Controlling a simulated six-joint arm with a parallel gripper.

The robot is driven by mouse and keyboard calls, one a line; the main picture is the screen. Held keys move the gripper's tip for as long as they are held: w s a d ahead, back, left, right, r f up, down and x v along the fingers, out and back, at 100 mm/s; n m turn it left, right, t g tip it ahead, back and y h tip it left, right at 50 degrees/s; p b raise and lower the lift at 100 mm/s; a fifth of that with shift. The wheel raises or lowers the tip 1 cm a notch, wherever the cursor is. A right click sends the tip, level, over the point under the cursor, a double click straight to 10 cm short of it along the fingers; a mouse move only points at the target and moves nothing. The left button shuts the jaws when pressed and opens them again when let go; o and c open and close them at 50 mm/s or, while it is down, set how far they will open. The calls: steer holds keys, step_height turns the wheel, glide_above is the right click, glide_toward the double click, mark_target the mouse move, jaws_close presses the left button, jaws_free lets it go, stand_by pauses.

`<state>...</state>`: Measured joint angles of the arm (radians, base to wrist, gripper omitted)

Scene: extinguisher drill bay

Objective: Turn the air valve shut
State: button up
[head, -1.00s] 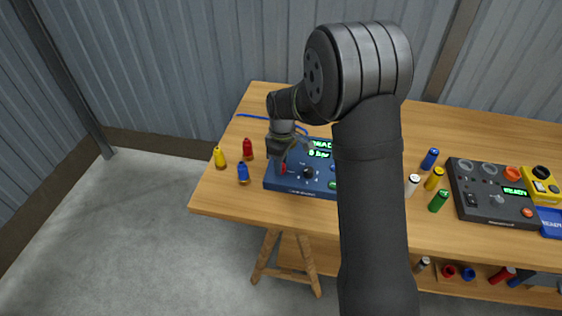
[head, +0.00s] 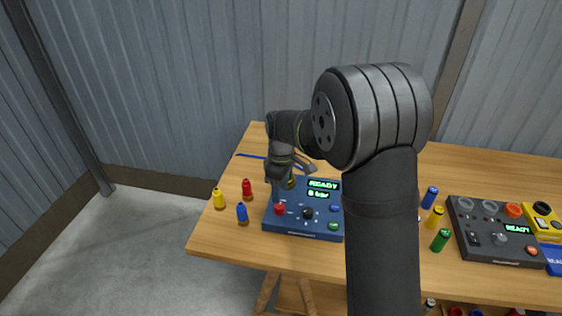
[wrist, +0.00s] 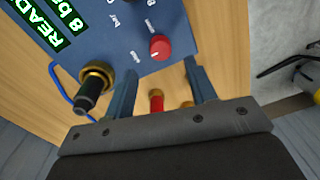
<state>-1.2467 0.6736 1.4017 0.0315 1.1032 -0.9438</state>
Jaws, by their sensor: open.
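The blue control panel (head: 296,233) stands near the front left of the bench and shows in the wrist view (wrist: 115,40). Its display (head: 322,190) reads READY and 8 bar. A red knob (head: 280,209) sits at its left front and appears in the wrist view (wrist: 159,46). A black knob (head: 307,214) sits beside it. A brass-collared black fitting (wrist: 93,85) is at the panel's edge. No label naming the air valve is readable. My gripper (wrist: 160,66) is open and empty, its fingertips just short of the red knob; the head view shows it (head: 277,188) above the panel's left side.
A blue hose (head: 252,157) lies behind. To the right are more cylinders (head: 441,240) and a black console (head: 500,240). My arm hides the bench middle.

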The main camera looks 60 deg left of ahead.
mark_target(280, 206)
step_height(280, 206, up, 11)
steer(key=shift+w+a, duration=0.15)
steer(key=shift+w, duration=0.05)
stand_by(0.6)
steer(key=f, duration=1.7)
steer(key=shift+s+d+f, duration=0.15)
steer(key=shift+s+d, duration=0.1)
steer(key=shift+s, duration=0.05)
